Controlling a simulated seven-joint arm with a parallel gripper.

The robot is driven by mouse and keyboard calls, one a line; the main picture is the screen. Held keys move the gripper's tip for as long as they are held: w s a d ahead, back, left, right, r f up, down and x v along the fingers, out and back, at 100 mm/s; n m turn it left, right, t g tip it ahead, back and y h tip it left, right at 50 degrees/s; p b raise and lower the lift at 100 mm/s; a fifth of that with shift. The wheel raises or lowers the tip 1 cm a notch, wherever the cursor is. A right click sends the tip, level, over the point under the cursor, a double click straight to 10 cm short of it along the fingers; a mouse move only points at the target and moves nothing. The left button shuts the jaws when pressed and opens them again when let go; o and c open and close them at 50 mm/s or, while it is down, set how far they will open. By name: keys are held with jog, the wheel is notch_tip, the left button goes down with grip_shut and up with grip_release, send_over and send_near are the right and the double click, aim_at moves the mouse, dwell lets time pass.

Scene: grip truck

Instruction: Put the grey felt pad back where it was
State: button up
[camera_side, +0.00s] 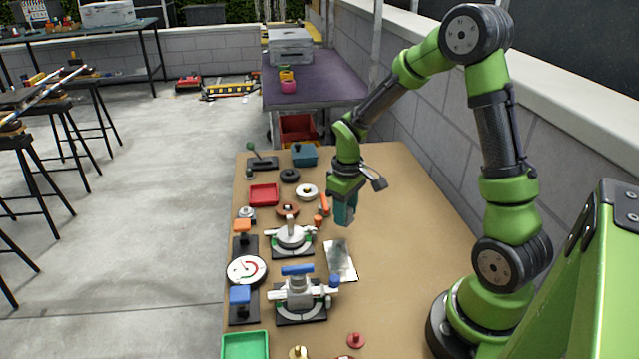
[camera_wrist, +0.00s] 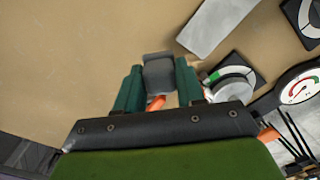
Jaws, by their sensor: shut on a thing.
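In the wrist view a small dark grey pad (camera_wrist: 158,72) sits between the two teal fingers of my gripper (camera_wrist: 158,84). My gripper is shut on it. In the side view my gripper (camera_side: 343,212) points down and is held above the brown tabletop, to the right of the row of fixtures. I cannot make out the pad in the side view; the fingers appear to hide it. No marked spot for the pad can be told apart in either view.
A silvery plate (camera_side: 341,260) lies below my gripper in the side view. To the left stand two dial-like fixtures (camera_side: 290,238), a white gauge (camera_side: 246,270), a red tray (camera_side: 263,195) and a green tray (camera_side: 245,346). The table's right side (camera_side: 410,230) is clear.

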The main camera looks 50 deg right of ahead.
jog(key=shift+f, duration=1.6)
jog(key=shift+f, duration=0.1)
jog(key=o, duration=1)
notch_tip(320, 180, up, 12)
jog(key=shift+s+a+r+m+t+y, duration=0.35)
jog(key=shift+s+a+r+m+t, duration=0.3)
jog(key=shift+s+a+r+t, duration=1.05)
jog(key=shift+s+a+r+m+t+y, duration=0.3)
jog(key=shift+s+a+r+m+t, duration=0.4)
jog(key=shift+s+a+r, duration=1.85)
jog(key=shift+s+a+r+m+t+y, duration=0.5)
jog(key=shift+s+a+r+t, duration=0.9)
jog(key=shift+a, duration=1.35)
